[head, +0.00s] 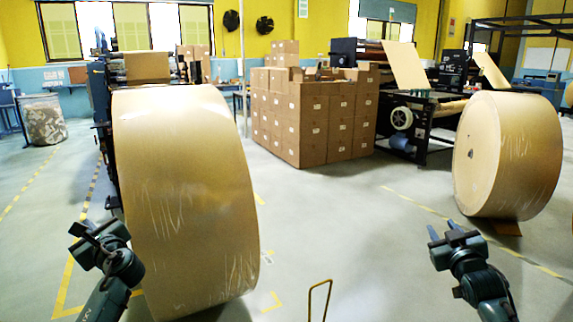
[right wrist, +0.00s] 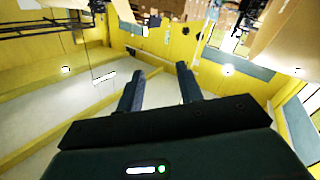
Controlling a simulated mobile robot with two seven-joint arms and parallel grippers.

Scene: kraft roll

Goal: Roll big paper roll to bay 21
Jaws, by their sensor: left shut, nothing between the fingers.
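A big brown paper roll (head: 185,190) stands on its curved side on the floor, close in front of me at the left of the head view. My left gripper (head: 84,230) is shut and empty by the roll's lower left edge; I cannot tell whether it touches. My right gripper (head: 445,230) is well to the right of this roll, over open floor. It is open and empty, with its two fingers apart in the right wrist view (right wrist: 160,82). Yellow floor lines (head: 66,285) run beside the roll; no bay number is readable.
A second large roll (head: 515,150) stands at the right on a small brown piece. Stacked cartons (head: 320,115) and a machine (head: 405,120) stand behind. A thin yellow hoop (head: 320,290) is at the bottom centre. The floor (head: 350,220) between the rolls is clear.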

